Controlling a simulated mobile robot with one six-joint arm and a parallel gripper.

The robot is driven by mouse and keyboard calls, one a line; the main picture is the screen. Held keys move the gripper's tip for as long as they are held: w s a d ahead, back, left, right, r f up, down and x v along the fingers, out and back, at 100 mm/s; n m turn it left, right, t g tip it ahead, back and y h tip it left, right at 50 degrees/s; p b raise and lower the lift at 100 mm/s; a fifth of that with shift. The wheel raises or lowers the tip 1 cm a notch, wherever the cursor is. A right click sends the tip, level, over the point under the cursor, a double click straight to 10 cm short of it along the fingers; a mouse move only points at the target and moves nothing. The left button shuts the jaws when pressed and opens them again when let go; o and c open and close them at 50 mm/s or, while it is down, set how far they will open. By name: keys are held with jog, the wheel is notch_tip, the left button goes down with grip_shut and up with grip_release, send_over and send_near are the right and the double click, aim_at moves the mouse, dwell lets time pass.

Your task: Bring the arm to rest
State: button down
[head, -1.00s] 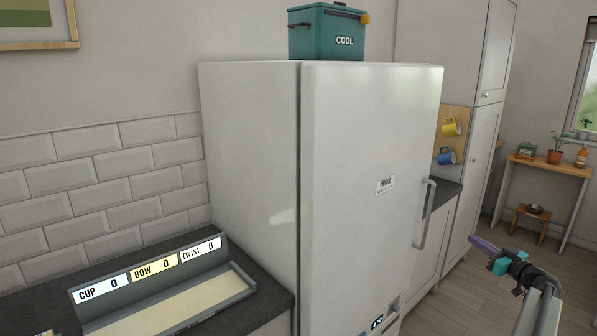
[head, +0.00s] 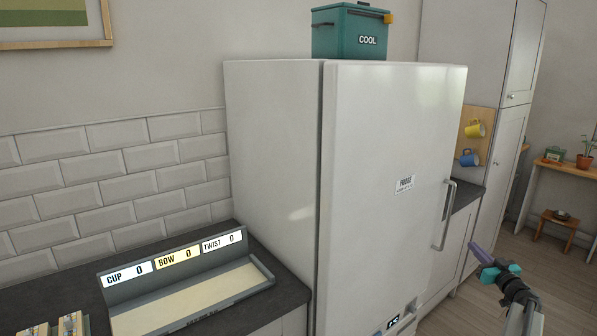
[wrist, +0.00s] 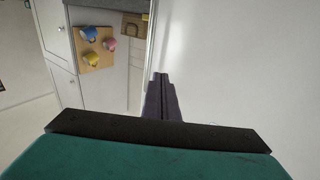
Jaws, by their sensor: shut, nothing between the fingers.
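My gripper (head: 473,252) is at the lower right of the head view, in front of the fridge's right side and apart from the worktop. Its purple fingers are together with nothing between them. In the wrist view the closed fingers (wrist: 160,97) show in the middle, with the pale fridge surface beyond them on the right. The arm behind it runs down to the bottom edge of the head view.
The white fridge (head: 390,150) is shut, with a teal COOL box (head: 350,45) on top. A grey tray (head: 262,282) with CUP, BOW and TWIST labels sits on the dark worktop (head: 285,300). Mugs (head: 475,129) hang on a board beyond the fridge. Floor (head: 540,265) shows at right.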

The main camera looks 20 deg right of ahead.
jog(key=w+a+f+m+g+h, duration=0.2)
jog(key=w+a+f+g, duration=0.15)
jog(key=a+f, duration=0.55)
jog(key=w+a+f+m+g+h, duration=0.2)
jog(key=w+a+f, duration=0.35)
jog(key=f, duration=0.45)
jog(key=s+a+f+g+y+b, duration=0.1)
jog(key=s+a+f+g, duration=0.25)
jog(key=a+f, duration=0.7)
jog(key=s+a+f+g+y, duration=0.15)
jog(key=s+a+f, duration=0.25)
jog(key=a+f, duration=0.65)
jog(key=s+a+f+n+g+y, duration=0.1)
jog(key=s+a+f+g, duration=0.35)
jog(key=s+a, duration=0.45)
jog(key=s+a+f+n+g+y, duration=0.25)
jog(key=s+a+f, duration=0.4)
jog(key=a, duration=0.55)
jog(key=s+a+n+g, duration=0.1)
jog(key=s+a+g, duration=0.2)
jog(key=s+a, duration=0.3)
jog(key=s+a+n+g+y, duration=0.1)
jog(key=s+a, duration=0.6)
jog(key=s, duration=0.7)
jog(key=shift+a+r+n+g+y+b, duration=0.3)
jog(key=shift+r+n+g+b, duration=0.15)
jog(key=shift+g, duration=0.8)
